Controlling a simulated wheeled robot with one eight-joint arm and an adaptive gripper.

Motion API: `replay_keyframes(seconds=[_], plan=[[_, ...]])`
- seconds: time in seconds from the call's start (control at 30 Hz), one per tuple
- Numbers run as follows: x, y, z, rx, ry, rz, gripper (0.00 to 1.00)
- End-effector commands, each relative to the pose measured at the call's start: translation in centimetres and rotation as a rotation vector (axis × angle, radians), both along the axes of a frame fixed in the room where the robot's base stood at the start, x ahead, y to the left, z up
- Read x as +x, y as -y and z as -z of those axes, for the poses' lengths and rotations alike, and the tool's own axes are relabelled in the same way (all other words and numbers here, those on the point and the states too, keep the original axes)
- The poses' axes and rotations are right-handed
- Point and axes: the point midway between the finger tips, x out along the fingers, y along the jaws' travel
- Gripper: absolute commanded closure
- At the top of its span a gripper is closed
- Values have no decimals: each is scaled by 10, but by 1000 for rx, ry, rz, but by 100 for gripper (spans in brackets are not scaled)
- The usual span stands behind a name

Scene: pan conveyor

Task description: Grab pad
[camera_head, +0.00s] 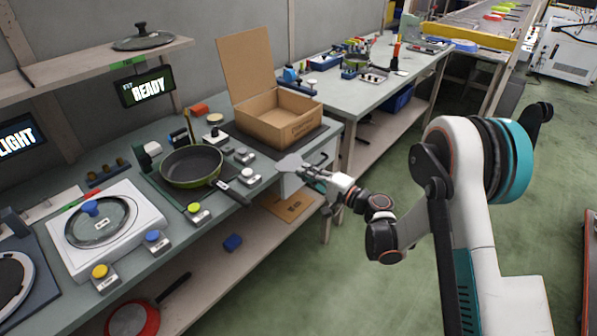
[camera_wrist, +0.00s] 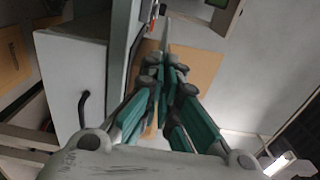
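A thin flat grey pad (camera_head: 289,162) is at the tip of my gripper (camera_head: 311,172), in the air off the front edge of the workbench. In the wrist view, the pad (camera_wrist: 167,32) shows nearly edge-on as a narrow grey strip. It stands out between the fingertips of my gripper (camera_wrist: 166,62), which have closed together on it. The part of the pad between the fingertips is hidden.
An open cardboard box (camera_head: 277,117) stands on the workbench behind my gripper. A frying pan (camera_head: 191,166) lies left of it, its handle pointing toward the front edge. A white drawer unit (camera_head: 297,180) sits beneath the bench.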

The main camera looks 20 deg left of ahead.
Motion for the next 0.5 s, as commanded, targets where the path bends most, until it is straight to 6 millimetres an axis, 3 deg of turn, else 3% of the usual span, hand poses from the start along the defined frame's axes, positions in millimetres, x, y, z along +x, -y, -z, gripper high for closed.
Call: replay_keyframes(seconds=[0.5], plan=[[-24, 59, -23, 0, 0, 2, 100]])
